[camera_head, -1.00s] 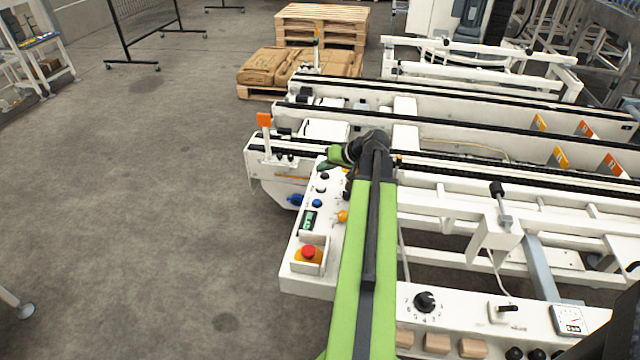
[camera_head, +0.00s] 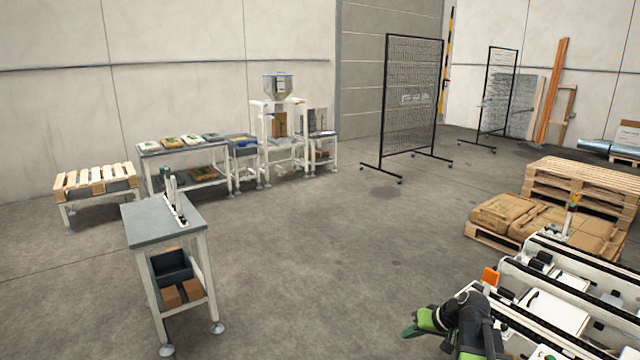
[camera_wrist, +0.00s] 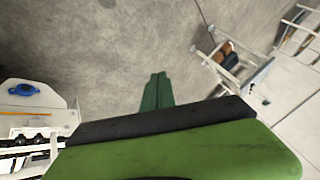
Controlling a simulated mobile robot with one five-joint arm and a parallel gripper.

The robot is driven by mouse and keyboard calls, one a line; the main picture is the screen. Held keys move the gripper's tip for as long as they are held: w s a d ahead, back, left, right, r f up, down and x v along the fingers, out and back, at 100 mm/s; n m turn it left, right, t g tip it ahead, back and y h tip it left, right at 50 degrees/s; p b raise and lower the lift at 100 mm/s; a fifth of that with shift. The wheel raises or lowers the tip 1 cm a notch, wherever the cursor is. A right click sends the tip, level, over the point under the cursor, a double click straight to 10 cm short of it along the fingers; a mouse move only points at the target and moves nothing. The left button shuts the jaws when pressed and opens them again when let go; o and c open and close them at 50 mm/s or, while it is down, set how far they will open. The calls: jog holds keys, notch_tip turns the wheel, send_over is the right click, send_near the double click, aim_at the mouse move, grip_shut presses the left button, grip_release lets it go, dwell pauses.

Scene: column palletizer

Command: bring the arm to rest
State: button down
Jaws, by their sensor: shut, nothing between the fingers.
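My gripper (camera_head: 409,331) is at the lower right of the head view, at the end of my black and green arm. It points left, out over the floor beside the conveyor. In the wrist view my gripper (camera_wrist: 157,80) shows its two dark green fingers together, with nothing between them. Bare grey floor lies beyond the fingertips. The rest of my arm is cut off by the lower edge of the head view.
The white conveyor (camera_head: 520,340) stands close by my arm at the lower right. A pallet of brown sacks (camera_head: 510,215) is behind it. A small grey table (camera_head: 150,225) stands at left. The floor between is free.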

jog(key=s+a+n+g+h+p, duration=0.1)
jog(key=s+a+n+g+p, duration=0.25)
jog(key=a, duration=1.35)
jog(key=s+d+f+m+g+h+b, duration=0.1)
jog(key=s+d+f+m+g+h, duration=0.1)
jog(key=s, duration=0.5)
jog(key=shift+s+d+m+h, duration=0.35)
jog(key=shift+d+h, duration=0.2)
jog(key=shift+h, duration=0.35)
